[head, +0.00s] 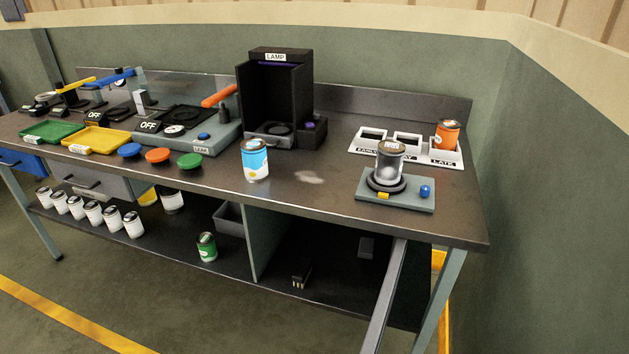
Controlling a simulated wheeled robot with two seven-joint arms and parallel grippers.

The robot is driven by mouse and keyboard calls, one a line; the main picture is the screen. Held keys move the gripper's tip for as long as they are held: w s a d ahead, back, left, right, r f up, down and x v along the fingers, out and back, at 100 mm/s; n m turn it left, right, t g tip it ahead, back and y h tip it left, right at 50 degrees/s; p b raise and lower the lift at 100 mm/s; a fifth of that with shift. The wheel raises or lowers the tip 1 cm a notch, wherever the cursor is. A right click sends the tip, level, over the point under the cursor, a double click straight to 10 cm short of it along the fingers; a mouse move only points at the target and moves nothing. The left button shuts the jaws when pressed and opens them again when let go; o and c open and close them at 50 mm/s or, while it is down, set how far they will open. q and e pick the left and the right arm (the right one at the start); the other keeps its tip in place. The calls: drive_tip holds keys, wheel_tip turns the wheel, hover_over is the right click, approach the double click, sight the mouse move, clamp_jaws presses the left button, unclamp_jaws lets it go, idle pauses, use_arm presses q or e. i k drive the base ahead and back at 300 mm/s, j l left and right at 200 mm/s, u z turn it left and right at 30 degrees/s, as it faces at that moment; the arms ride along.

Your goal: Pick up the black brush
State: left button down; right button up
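No object is clearly recognisable as the black brush. A small black block with pale strips (301,273) lies on the lower shelf right of the divider; it could be the brush, but it is too small to tell. A small upright black object (224,112) stands near the orange handle on the grey machine, and I cannot tell what it is. Neither of my grippers is in view.
The workbench (325,205) has clear room at its front middle. Several white cans line the lower shelf.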

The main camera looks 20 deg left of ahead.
sight(301, 273)
drive_tip(key=j+z, duration=0.15)
drive_tip(key=z, duration=0.55)
drive_tip(key=j+z, duration=0.4)
drive_tip(key=j, duration=0.25)
drive_tip(key=j+z, duration=0.45)
drive_tip(key=j, duration=0.25)
drive_tip(key=k, duration=0.05)
